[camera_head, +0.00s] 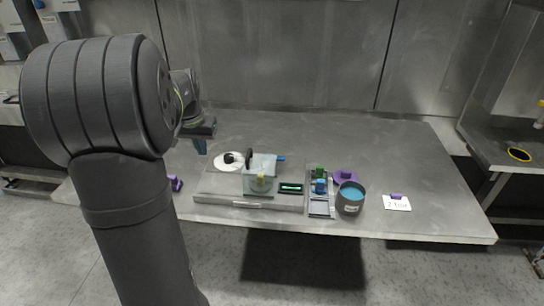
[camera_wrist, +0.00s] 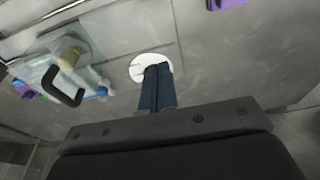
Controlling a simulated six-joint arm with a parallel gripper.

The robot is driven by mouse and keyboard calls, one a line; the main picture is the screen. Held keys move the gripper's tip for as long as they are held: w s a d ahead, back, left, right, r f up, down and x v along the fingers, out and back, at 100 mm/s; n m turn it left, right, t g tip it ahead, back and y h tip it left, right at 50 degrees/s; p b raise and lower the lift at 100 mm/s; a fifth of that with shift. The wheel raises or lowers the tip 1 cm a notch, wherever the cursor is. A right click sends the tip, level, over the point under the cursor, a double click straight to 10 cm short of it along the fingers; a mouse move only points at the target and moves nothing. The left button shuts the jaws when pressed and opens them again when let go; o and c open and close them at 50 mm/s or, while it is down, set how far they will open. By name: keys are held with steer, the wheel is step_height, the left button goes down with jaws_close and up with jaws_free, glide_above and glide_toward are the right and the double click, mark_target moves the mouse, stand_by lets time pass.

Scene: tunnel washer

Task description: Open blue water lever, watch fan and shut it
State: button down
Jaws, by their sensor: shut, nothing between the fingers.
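The washer is a clear box (camera_head: 257,182) on a low grey platform near the table's front. A short blue lever (camera_head: 281,158) sticks out at its right side; it also shows in the wrist view (camera_wrist: 98,93). A black handle (camera_head: 249,156) stands at the box's top and shows as a loop in the wrist view (camera_wrist: 66,86). A fan is not clearly seen. My gripper (camera_head: 201,149) is above the table, left of the box, with its blue fingers together and empty. In the wrist view the fingertips (camera_wrist: 158,69) overlap a white disc (camera_wrist: 143,66).
The white disc (camera_head: 224,165) with a black knob lies left of the box. A small display (camera_head: 290,188), a rack with green and blue blocks (camera_head: 320,186) and a grey pot (camera_head: 350,206) are right. A purple piece (camera_head: 175,184) lies left. The table's back is clear.

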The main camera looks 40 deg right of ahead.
steer(key=c, duration=2)
jaws_free()
steer(key=o, duration=1.5)
steer(key=s+d+r, duration=0.3)
steer(key=s+d, duration=0.1)
steer(key=d, duration=0.4)
steer(key=shift+s+d+r+t+h, duration=0.15)
steer(key=shift+s+r+t+h, duration=0.15)
steer(key=shift+s+r+t, duration=0.1)
steer(key=shift+o, duration=1.3)
steer(key=s+d+r+h, duration=0.1)
steer(key=s+d+r, duration=0.3)
steer(key=s+d, duration=0.2)
steer(key=shift+s+d+t, duration=0.4)
steer(key=shift+d, duration=0.45)
steer(key=x, duration=1.7)
steer(key=shift+d, duration=0.1)
steer(key=c, duration=1)
